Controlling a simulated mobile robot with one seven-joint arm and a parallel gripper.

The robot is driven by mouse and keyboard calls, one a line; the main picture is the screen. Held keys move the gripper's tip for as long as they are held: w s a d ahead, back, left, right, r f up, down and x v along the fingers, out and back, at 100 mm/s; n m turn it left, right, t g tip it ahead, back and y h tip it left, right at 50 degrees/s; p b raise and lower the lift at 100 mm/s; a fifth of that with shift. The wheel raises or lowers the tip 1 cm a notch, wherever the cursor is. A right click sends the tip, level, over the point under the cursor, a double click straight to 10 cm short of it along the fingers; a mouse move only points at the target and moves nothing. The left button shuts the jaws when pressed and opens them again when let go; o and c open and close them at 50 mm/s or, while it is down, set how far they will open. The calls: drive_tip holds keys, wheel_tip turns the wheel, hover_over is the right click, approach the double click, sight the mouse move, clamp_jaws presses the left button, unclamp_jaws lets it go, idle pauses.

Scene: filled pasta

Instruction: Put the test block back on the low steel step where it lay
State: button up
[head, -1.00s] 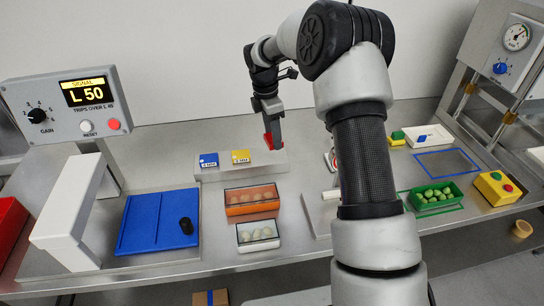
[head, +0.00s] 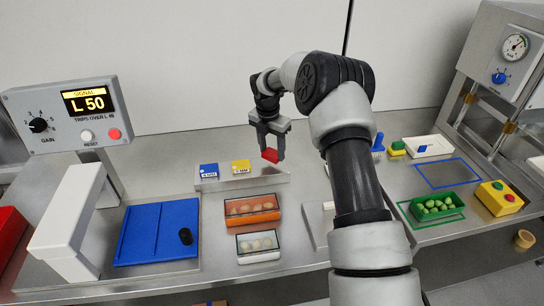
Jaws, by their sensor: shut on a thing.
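A red test block (head: 271,155) is between the fingers of my gripper (head: 269,151), which is shut on it. The block looks tilted and is over the right part of the low steel step (head: 254,180). I cannot tell whether it touches the step or hangs just above it. A blue block (head: 208,170) and a yellow block (head: 240,166), both with labels, lie on the left and middle of the step.
In front of the step are an orange tray (head: 238,218) and a white tray (head: 245,259) of pale balls. A green tray (head: 416,213) stands right of my arm. The step's right part is bare.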

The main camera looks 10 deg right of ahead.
sight(272, 153)
drive_tip(key=shift+f, duration=1.5)
drive_tip(key=shift+f, duration=0.15)
drive_tip(key=o, duration=1.2)
drive_tip(key=shift+c, duration=0.2)
